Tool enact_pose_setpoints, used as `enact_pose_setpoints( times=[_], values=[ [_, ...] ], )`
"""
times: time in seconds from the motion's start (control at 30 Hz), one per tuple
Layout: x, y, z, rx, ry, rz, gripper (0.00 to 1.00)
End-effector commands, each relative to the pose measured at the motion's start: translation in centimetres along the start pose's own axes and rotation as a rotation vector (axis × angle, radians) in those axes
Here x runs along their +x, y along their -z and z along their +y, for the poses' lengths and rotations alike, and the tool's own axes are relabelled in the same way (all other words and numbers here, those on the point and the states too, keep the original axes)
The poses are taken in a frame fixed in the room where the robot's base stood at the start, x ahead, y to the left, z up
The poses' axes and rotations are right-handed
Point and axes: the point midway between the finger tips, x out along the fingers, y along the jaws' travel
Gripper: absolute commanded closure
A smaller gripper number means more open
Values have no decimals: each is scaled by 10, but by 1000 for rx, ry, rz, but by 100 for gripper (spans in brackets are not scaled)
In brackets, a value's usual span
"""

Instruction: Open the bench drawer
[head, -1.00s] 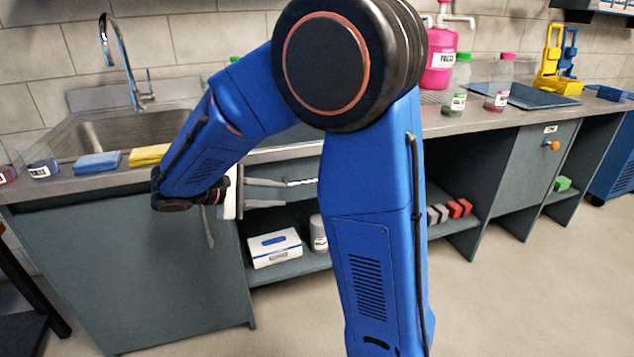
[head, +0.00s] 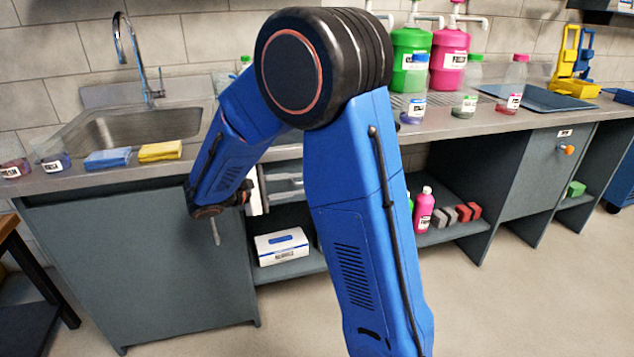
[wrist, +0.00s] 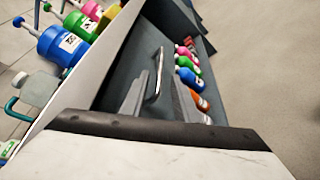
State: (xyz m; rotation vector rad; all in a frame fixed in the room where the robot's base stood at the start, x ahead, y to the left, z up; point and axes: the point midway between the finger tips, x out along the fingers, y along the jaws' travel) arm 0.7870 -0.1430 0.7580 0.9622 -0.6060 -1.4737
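The bench drawer under the worktop is mostly hidden behind my arm in the head view. In the wrist view its grey front (wrist: 128,65) carries a shiny bar handle (wrist: 156,76). The front looks about flush with the bench; any small gap cannot be told. My gripper (head: 292,187) is left of my upright arm link in the head view, with its two grey fingers apart and pointing right toward the bench front. In the wrist view the handle shows ahead, near the fingers. I cannot see the fingers closed on it, and contact cannot be told.
A white box (head: 282,246) and a pink bottle (head: 423,208) stand on the lower shelf. A cabinet door with an orange knob (head: 567,150) is at right. Floor in front is clear.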

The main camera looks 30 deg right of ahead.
Motion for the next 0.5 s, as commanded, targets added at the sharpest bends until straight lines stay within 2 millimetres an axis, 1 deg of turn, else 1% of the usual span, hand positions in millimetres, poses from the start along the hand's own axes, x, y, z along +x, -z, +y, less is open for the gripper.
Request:
enact_pose_setpoints(
  times=[0.03, 0.3, 0.5],
  values=[
    [9, -1, 0, 0, 2, -3, 72],
    [53, -1, 0, 0, 2, -3, 72],
    [76, 0, 0, 0, 2, -2, 72]
  ],
)
